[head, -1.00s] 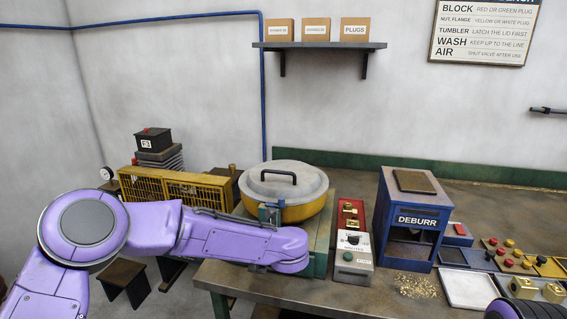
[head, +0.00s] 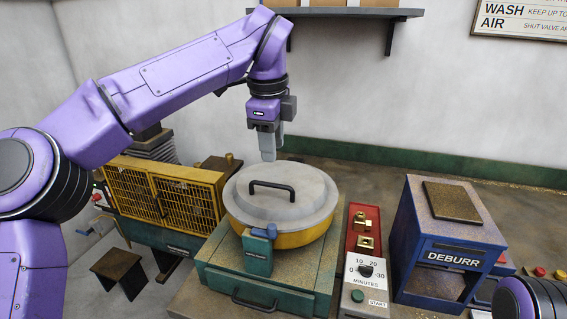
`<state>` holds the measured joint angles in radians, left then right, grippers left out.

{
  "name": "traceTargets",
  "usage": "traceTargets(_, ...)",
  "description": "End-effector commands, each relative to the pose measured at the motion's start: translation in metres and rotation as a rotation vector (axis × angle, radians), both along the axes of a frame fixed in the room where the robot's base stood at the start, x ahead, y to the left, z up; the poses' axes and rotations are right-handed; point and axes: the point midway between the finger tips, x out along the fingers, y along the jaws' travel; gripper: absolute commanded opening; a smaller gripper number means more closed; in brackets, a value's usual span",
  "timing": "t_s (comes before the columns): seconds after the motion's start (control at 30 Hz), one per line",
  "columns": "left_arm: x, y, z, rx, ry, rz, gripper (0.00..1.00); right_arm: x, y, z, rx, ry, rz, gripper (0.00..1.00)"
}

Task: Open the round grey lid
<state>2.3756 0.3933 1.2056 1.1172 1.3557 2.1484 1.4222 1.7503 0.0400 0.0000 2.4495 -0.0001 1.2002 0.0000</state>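The round grey lid (head: 305,192) lies flat on the yellow bowl (head: 292,238) of the tumbler and looks closed. A black bar handle (head: 272,187) arches over its top. At the front rim is a blue latch piece (head: 262,233) above a green block (head: 257,258); I cannot tell if it is fastened. My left gripper (head: 268,158) points down above the back of the lid, behind the handle in the picture, and appears apart from it. Its grey fingers overlap side-on, so their gap is unclear. Nothing shows in them. My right gripper is out of view.
The tumbler stands on a green base (head: 210,281). Right of it are a red and grey timer panel (head: 352,281) and the blue DEBURR box (head: 446,257). A yellow mesh guard (head: 160,193) stands left. A shelf (head: 345,12) hangs above, near my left arm.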

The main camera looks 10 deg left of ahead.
Motion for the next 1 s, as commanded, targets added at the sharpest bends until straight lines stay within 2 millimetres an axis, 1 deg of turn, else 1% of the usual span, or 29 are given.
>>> traceTargets(0.07, -0.002, -0.001, 0.005, -0.025, 0.004, 0.016, 0.38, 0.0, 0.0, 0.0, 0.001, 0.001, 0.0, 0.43)
traceTargets(0.17, -0.001, 0.001, -0.003, -0.033, 0.007, 0.023, 0.38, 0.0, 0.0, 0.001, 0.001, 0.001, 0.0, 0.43)
traceTargets(0.27, 0.001, 0.002, -0.023, -0.033, 0.009, 0.024, 0.38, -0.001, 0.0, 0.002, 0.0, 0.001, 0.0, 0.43)
traceTargets(0.4, 0.008, 0.003, -0.053, -0.031, 0.008, 0.025, 0.38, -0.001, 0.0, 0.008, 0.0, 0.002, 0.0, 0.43)
traceTargets(0.5, 0.011, 0.002, -0.073, -0.031, 0.007, 0.025, 0.38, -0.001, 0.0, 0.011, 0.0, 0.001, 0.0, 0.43)
traceTargets(0.6, 0.015, 0.001, -0.086, -0.031, 0.005, 0.024, 0.38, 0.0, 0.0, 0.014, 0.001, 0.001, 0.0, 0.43)
traceTargets(0.73, 0.017, 0.0, -0.095, -0.031, 0.004, 0.024, 0.38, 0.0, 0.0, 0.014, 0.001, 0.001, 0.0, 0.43)
traceTargets(0.97, 0.017, 0.0, -0.097, -0.031, 0.003, 0.022, 0.38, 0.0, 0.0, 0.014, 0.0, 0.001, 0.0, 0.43)
traceTargets(1.0, 0.017, 0.0, -0.097, -0.031, 0.003, 0.022, 0.25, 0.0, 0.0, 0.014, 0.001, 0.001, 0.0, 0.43)
